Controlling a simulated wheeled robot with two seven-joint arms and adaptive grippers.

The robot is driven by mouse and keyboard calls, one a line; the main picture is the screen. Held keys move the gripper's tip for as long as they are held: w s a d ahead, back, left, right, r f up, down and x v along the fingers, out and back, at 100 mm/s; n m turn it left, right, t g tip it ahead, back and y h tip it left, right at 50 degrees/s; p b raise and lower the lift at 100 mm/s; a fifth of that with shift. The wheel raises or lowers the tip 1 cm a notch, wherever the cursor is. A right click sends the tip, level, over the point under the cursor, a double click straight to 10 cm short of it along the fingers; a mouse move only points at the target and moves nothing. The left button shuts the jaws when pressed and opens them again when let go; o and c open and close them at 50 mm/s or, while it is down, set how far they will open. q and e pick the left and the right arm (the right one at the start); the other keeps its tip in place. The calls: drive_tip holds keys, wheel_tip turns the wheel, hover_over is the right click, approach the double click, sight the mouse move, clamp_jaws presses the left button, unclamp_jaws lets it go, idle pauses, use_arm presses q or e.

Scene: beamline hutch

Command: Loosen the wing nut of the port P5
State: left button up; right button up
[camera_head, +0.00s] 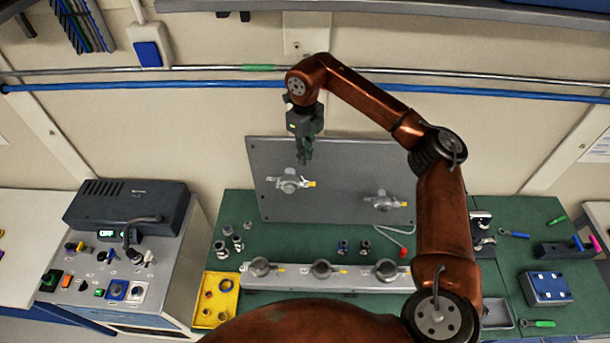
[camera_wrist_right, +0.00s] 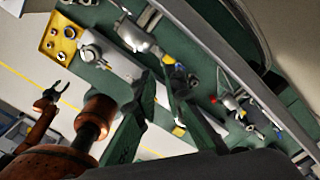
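In the head view my right gripper (camera_head: 305,158) points down just above the left port (camera_head: 290,183) on the grey upright panel. That port is metal with a yellow tip. A second such port (camera_head: 382,202) is on the panel's right. Three round ports, left (camera_head: 260,267), middle (camera_head: 321,269) and right (camera_head: 387,269), sit on the bench rail. No label is readable, so I cannot tell which is P5. In the wrist view my right fingers (camera_wrist_right: 160,78) are apart and empty, with the yellow-tipped port beyond them. My left gripper (camera_wrist_right: 58,90) shows there, open and empty, away from the ports.
The grey panel (camera_head: 335,160) stands on the green bench (camera_head: 235,205). A yellow tray (camera_head: 228,310) is at the bench's left. A control console (camera_head: 120,255) stands further left. A blue box (camera_head: 548,288) and small tools lie right. A blue pipe (camera_head: 180,85) crosses the wall behind.

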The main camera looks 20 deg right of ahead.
wheel_tip(320, 180, up, 12)
drive_tip(key=shift+f, duration=0.25)
drive_tip(key=shift+f, duration=0.1)
